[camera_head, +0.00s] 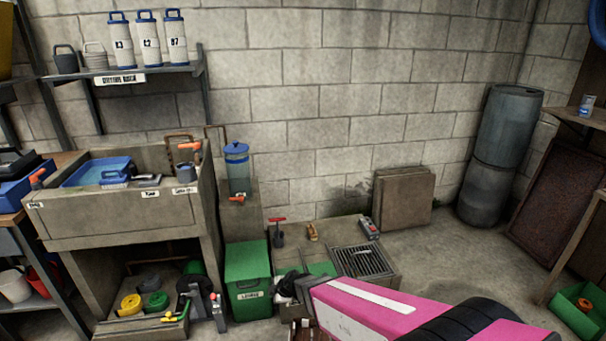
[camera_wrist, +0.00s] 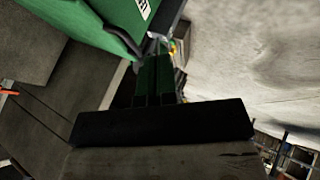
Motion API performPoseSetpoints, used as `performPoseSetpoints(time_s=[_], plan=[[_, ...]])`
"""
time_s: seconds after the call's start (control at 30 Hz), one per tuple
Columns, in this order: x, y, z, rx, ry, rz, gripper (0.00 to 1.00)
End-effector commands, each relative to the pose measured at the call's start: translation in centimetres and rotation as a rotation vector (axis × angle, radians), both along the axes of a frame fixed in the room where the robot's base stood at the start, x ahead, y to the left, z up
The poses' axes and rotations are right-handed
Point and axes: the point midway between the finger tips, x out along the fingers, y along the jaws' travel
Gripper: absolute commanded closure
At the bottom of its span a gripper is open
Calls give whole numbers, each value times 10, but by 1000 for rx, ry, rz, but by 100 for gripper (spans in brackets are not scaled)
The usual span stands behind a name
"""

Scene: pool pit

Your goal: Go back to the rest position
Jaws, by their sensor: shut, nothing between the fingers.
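My arm reaches in from the lower right of the head view, with a pink and white link. My gripper (camera_head: 291,287) is at its end, low near the floor and just right of the green lidded bin (camera_head: 248,291). In the wrist view my gripper (camera_wrist: 156,62) shows as two dark fingers side by side above a black block. They are shut with nothing held. The green bin (camera_wrist: 108,18) fills the upper left of that view, close to the fingers. I cannot tell the exact gap between them.
A floor grate (camera_head: 362,262), a red-handled tool (camera_head: 278,234) and a grey-red box (camera_head: 369,228) lie beyond my gripper. A concrete sink bench (camera_head: 115,215) stands left. Drums (camera_head: 507,130) stand back right, a green crate (camera_head: 580,310) front right. Open floor (camera_head: 450,260) lies between.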

Motion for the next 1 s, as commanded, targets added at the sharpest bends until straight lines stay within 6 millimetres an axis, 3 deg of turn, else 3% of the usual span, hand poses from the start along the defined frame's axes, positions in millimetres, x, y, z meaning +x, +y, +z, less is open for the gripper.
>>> performPoseSetpoints(time_s=[0.27, 0.5, 1.0], plan=[[16, -63, 55, 44, 262, -290, 100], [22, -137, 102, 32, 502, -652, 100], [-3, -301, 192, -41, 774, -1599, 100]])
